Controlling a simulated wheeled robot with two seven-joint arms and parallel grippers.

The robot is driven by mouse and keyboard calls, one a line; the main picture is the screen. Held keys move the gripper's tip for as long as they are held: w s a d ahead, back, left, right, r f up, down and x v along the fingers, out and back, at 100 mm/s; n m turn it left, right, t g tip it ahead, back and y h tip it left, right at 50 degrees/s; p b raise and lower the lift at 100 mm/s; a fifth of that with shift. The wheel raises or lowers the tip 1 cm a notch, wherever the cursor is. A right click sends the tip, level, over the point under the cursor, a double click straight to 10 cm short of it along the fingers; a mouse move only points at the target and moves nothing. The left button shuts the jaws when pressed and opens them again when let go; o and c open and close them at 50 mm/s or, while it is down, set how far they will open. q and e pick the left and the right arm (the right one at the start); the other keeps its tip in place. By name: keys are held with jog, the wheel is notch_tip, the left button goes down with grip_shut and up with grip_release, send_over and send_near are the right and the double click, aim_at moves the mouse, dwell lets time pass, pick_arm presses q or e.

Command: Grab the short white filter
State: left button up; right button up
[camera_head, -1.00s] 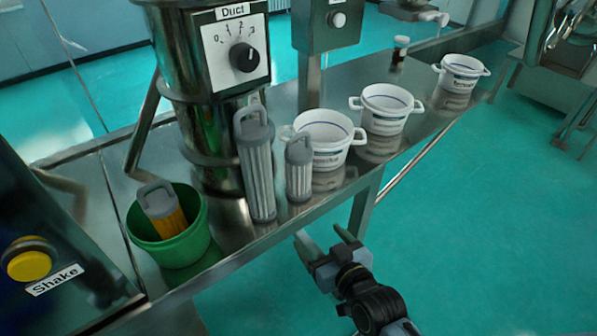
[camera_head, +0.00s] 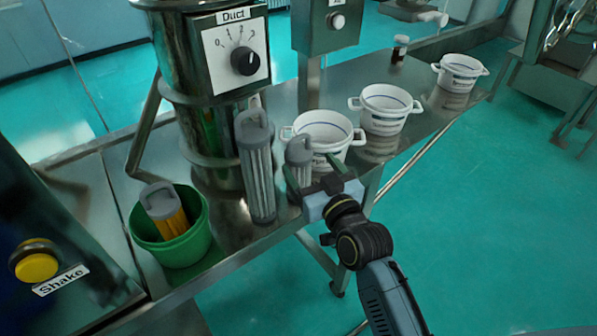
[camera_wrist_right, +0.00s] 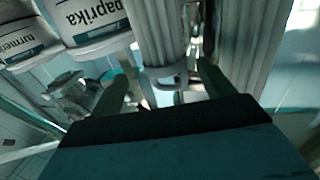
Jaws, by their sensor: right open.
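The short white filter (camera_head: 299,153), a ribbed cylinder with a grey handled cap, stands upright on the metal bench; my right gripper hides its lower part. The right gripper (camera_head: 311,171) is open at the filter's front, its fingers pointing toward it. In the right wrist view, the short filter (camera_wrist_right: 165,35) shows just beyond and between the open fingers (camera_wrist_right: 162,84). I cannot tell whether they touch it. My left gripper is not in view.
A taller white filter (camera_head: 258,175) stands close left of the short one. A white pot (camera_head: 325,130) is close behind right, with two more farther along. A green bucket (camera_head: 184,246) holding an orange filter (camera_head: 167,218) is at left. The duct machine (camera_head: 208,130) stands behind.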

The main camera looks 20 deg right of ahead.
aim_at(299, 157)
jog(key=w, duration=0.1)
jog(key=w+a, duration=0.1)
jog(key=w, duration=0.3)
jog(key=shift+a+f, duration=0.15)
jog(key=shift+f, duration=0.1)
jog(key=c, duration=1.1)
